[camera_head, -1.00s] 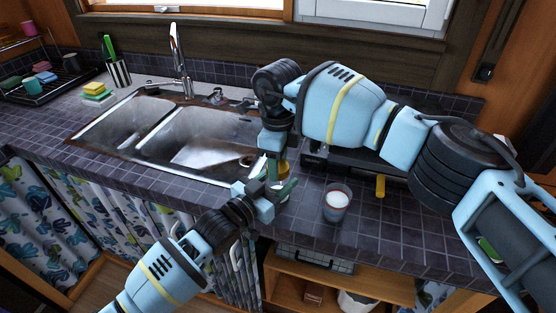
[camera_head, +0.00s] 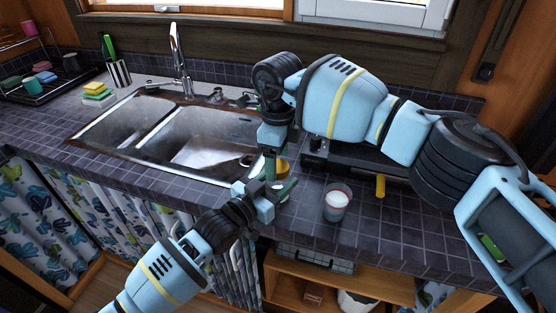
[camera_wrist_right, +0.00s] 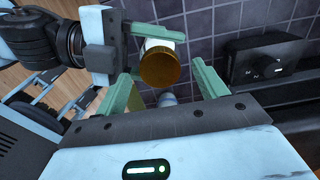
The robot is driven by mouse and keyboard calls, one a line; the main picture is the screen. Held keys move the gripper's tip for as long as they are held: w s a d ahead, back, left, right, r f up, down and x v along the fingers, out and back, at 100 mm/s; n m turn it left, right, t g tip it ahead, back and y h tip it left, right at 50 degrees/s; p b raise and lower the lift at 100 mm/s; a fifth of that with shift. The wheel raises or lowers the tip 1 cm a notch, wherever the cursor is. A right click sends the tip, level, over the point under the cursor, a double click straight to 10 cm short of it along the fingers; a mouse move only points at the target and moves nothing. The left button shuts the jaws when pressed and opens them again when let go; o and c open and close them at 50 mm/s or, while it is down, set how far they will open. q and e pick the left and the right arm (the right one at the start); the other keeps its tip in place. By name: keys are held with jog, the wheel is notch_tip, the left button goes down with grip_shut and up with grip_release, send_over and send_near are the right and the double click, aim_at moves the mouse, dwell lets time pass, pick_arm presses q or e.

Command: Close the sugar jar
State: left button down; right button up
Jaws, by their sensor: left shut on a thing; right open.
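The sugar jar is small and pale, and shows in the head view (camera_head: 281,190) only partly between my left gripper's fingers. Its gold lid (camera_head: 284,169) sits at its top, and in the wrist view the round lid (camera_wrist_right: 160,67) faces the camera with pale jar behind it. My left gripper (camera_head: 279,189) is shut on the jar from the left. My right gripper (camera_head: 277,167) points down over the lid. In the wrist view its green fingers (camera_wrist_right: 161,72) are open, one on each side of the lid with gaps. How tightly the lid is seated is hidden.
A clear glass with white contents (camera_head: 336,204) stands right of the jar on the dark tiled counter (camera_head: 305,222). The double sink (camera_head: 200,135) is left; the counter's front edge is close.

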aim_at(270, 187)
notch_tip(270, 187, up, 11)
dwell(0.4)
jog(key=shift+f, duration=0.1)
pick_arm(q)
jog(key=c, duration=0.5)
grip_release()
jog(key=shift+v, duration=3.95)
pick_arm(e)
jog(key=shift+f, duration=0.1)
